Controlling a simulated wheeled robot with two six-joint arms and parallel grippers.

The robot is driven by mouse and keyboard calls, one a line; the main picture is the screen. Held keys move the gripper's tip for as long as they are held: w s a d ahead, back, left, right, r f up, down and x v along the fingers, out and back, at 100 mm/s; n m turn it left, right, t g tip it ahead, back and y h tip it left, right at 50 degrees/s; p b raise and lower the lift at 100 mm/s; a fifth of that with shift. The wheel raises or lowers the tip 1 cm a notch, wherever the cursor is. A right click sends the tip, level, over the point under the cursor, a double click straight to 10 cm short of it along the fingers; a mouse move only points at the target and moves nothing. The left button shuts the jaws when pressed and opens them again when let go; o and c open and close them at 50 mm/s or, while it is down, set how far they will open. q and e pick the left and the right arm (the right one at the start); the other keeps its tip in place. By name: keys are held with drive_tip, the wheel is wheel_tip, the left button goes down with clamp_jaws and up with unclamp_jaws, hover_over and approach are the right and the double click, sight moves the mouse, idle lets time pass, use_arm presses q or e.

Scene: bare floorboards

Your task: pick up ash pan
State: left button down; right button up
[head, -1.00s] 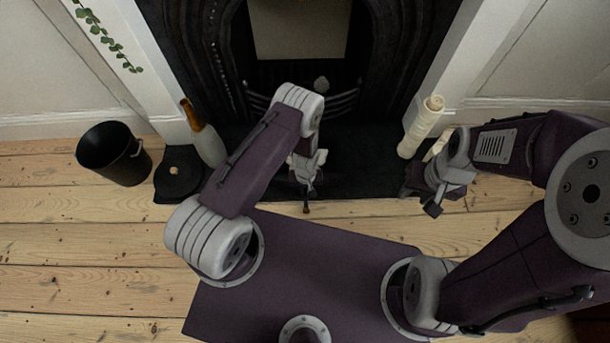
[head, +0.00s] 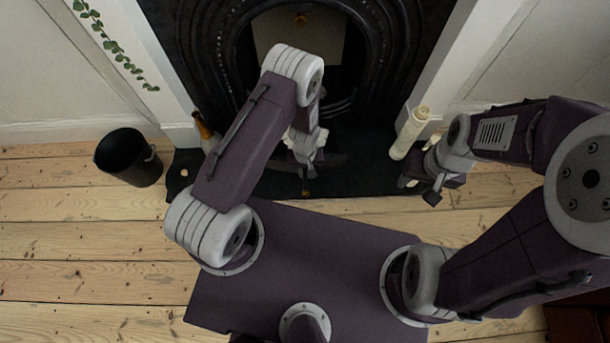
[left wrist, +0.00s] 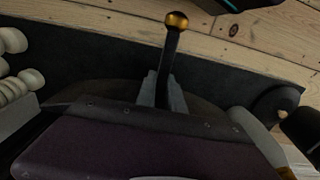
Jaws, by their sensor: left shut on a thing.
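The ash pan's dark handle (left wrist: 171,58) ends in a round brass knob, which points toward the top of the left wrist view. My left gripper (left wrist: 162,92) is shut on this handle, with one grey finger on each side. A dark curved edge of the pan shows beyond the fingers, but most of the pan is hidden behind my wrist. In the head view my left gripper (head: 305,166) is in front of the fireplace, over the black hearth, with the knob (head: 306,192) below it. My right gripper (head: 420,188) is empty and its fingers stand apart, near the hearth's right end.
The black hearth (head: 355,185) lies before the cast-iron fireplace (head: 385,60). A black bucket (head: 128,158) stands on the floorboards at left. A bottle-like thing with an orange-brown neck (head: 203,126) stands at the hearth's left. A cream cylinder (head: 409,135) stands at its right.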

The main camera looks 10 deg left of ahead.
use_arm(q)
wheel_tip(320, 180, up, 10)
drive_tip(key=p, duration=0.3)
drive_tip(key=shift+f+p, duration=0.15)
drive_tip(key=shift+p, duration=0.25)
